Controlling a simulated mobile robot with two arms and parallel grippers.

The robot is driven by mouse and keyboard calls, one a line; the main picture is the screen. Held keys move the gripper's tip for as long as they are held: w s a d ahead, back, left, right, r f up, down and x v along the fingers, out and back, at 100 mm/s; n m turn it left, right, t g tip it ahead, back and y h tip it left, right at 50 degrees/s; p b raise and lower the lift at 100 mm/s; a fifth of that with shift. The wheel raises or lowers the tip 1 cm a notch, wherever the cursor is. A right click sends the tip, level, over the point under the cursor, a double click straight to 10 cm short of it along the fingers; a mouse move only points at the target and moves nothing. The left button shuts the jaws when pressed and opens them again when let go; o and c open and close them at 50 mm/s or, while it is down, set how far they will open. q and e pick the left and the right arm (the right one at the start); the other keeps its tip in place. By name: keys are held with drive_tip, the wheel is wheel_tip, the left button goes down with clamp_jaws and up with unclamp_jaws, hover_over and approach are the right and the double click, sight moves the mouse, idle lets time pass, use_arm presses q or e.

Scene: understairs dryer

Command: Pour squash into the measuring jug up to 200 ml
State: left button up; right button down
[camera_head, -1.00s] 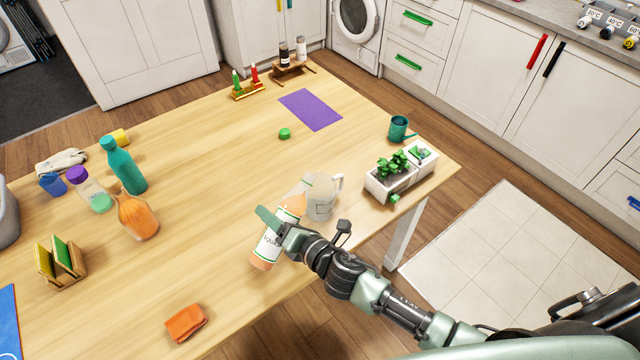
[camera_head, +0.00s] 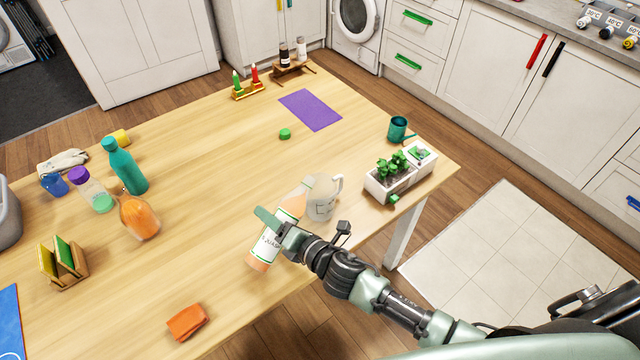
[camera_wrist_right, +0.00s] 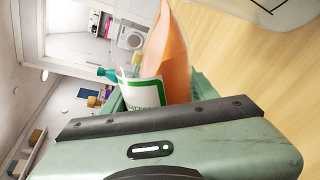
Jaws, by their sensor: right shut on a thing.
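The squash bottle (camera_head: 265,247) is orange with a white, green-edged label. It is tilted, its upper end leaning toward the measuring jug. My right gripper (camera_head: 278,228) is shut around it, and the bottle also shows in the right wrist view (camera_wrist_right: 176,70). The clear measuring jug (camera_head: 321,199) stands upright on the table, just beyond the bottle, with its handle to the right. The bottle's mouth is close to the jug's rim; I cannot tell whether liquid is flowing. The level in the jug and its marks are too small to read. My left gripper is not in view.
A white planter (camera_head: 390,183) with green plants stands right of the jug, near the table's edge. A teal watering can (camera_head: 398,128) is behind it. An orange cloth (camera_head: 187,322) lies at the front. Several bottles, including a teal one (camera_head: 124,166), stand at left.

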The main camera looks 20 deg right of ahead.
drive_tip(key=shift+a+r, duration=0.15)
drive_tip(key=shift+r, duration=0.05)
drive_tip(key=shift+s+a+r+m+g+p, duration=0.15)
drive_tip(key=shift+r+m+p, duration=0.25)
drive_tip(key=shift+p, duration=0.25)
drive_tip(key=shift+s+a+r+m+g+p, duration=0.15)
drive_tip(key=shift+r+m+p, duration=0.2)
drive_tip(key=shift+p, duration=0.25)
idle(0.3)
drive_tip(key=shift+w+d+r+m+y+p, duration=0.2)
drive_tip(key=shift+r+m+p, duration=0.25)
drive_tip(key=shift+p, duration=0.35)
drive_tip(key=shift+w+d+r+m+y+p, duration=0.15)
drive_tip(key=shift+r+m+y+p, duration=0.15)
drive_tip(key=shift+r+p, duration=0.4)
drive_tip(key=shift+s+m+g+p, duration=0.1)
drive_tip(key=shift+m+g+p, duration=0.3)
drive_tip(key=shift+m+p, duration=0.3)
idle(3.1)
drive_tip(key=shift+f, duration=0.1)
